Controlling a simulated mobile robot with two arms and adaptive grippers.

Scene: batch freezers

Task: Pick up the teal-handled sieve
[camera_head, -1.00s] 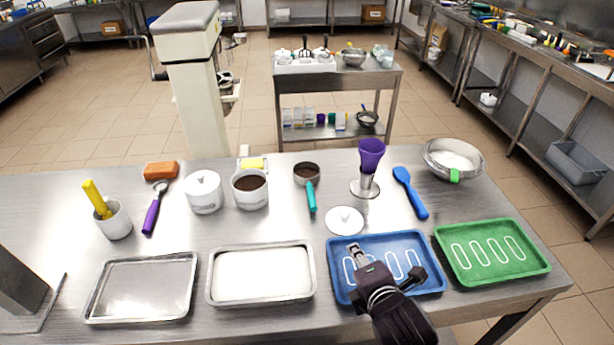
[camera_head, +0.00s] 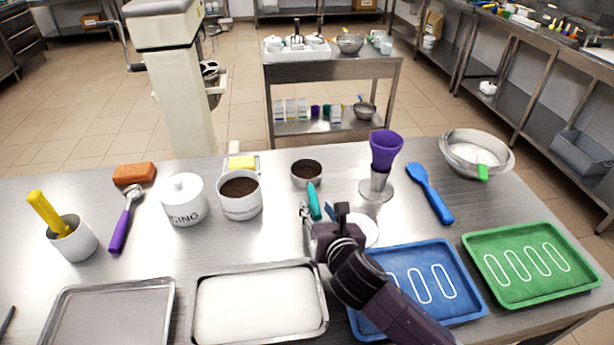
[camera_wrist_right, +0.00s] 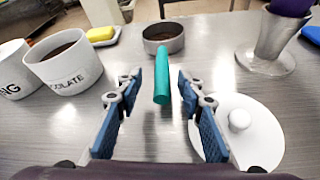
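The teal-handled sieve lies on the steel table, its round metal cup (camera_head: 307,172) holding dark powder and its teal handle (camera_head: 314,201) pointing toward me. In the right wrist view the handle (camera_wrist_right: 162,88) lies between the two blue-padded fingers, with a gap on each side, and the cup (camera_wrist_right: 163,39) is beyond the fingertips. My right gripper (camera_head: 320,212) is open around the handle's near end; it also shows in the right wrist view (camera_wrist_right: 156,92). In the head view the gripper partly hides the near end of the handle. My left gripper is out of view.
A white lid (camera_wrist_right: 238,125) lies close by the right finger. A chocolate pot (camera_head: 240,207) stands left of the sieve, and a metal stand with a purple cone (camera_head: 385,150) stands right. Blue (camera_head: 465,312) and green (camera_head: 583,290) trays and a white-filled tray (camera_head: 322,335) lie nearer.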

